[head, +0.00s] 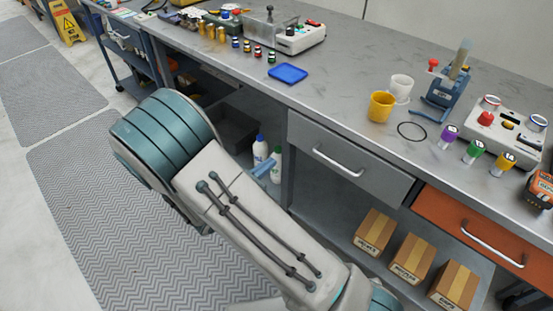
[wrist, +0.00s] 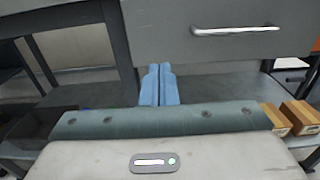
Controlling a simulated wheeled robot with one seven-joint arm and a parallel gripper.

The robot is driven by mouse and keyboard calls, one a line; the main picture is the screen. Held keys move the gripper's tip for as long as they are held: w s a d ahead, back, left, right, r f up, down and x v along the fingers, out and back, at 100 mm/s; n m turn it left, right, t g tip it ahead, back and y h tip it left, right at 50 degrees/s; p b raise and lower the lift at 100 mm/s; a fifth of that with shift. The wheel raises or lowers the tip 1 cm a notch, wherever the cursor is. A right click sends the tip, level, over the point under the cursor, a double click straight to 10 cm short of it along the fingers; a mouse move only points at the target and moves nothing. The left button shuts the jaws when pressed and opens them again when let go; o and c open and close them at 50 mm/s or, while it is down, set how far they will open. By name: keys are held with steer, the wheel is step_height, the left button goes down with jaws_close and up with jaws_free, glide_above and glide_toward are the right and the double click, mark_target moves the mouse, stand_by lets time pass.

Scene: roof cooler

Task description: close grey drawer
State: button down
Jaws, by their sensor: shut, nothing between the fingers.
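The grey drawer (head: 340,158) is under the worktop in the middle of the head view, with a silver bar handle (head: 338,162) across its front. I cannot tell exactly how far its front stands out from the bench. In the wrist view the grey drawer (wrist: 225,45) fills the upper right, and its handle (wrist: 236,30) is right of and above my fingers. My gripper (wrist: 160,68) shows blue fingers pressed together and empty, near the drawer's lower left corner in the picture. I see no contact with it.
An orange drawer (head: 470,235) is right of the grey one. Several cardboard boxes (head: 411,259) stand on the lower shelf, and bottles (head: 261,150) stand left of the drawer.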

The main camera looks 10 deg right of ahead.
mark_target(303, 137)
steer(key=b+x, duration=0.1)
steer(key=x, duration=1.1)
steer(key=shift+w+d, duration=0.15)
steer(key=shift+d, duration=0.05)
